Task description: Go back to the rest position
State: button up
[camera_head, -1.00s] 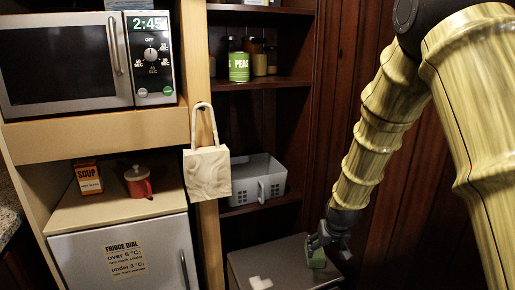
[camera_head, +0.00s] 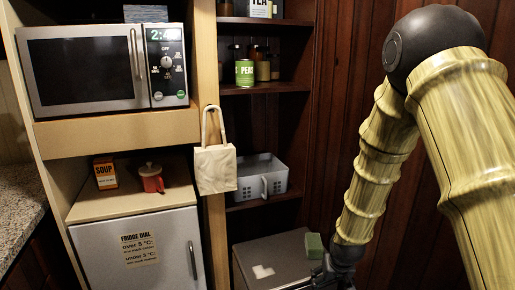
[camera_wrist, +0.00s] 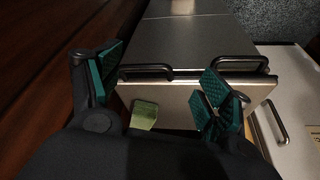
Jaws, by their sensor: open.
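My gripper (camera_head: 322,277) is low in the head view, in front of the grey metal box and partly cut off by the bottom edge. In the wrist view its two teal-padded fingers (camera_wrist: 160,90) stand wide apart. A green block (camera_head: 315,245) sits at the right side of the box top in the head view, just above my gripper. In the wrist view a pale green block (camera_wrist: 145,114) shows in the gap between the fingers, with no finger touching it that I can see. What it rests on is unclear there.
The grey metal box (camera_head: 285,249) stands below the shelf with a grey basket (camera_head: 258,180). A cloth bag (camera_head: 215,168) hangs on the wooden post. A fridge (camera_head: 140,250) stands at left under a microwave (camera_head: 90,72). The dark panelled wall is close behind my arm.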

jog(key=s+f+g+p, duration=0.1)
jog(key=s+f+p, duration=0.1)
jog(key=s+f, duration=0.65)
jog(key=s+f+g+p, duration=0.1)
jog(key=s+f, duration=0.5)
jog(key=s, duration=0.5)
jog(key=s+f+g+p, duration=0.2)
jog(key=s+f+p, duration=0.1)
jog(key=s, duration=1.7)
jog(key=shift+f, duration=0.4)
jog(key=shift+w, duration=0.1)
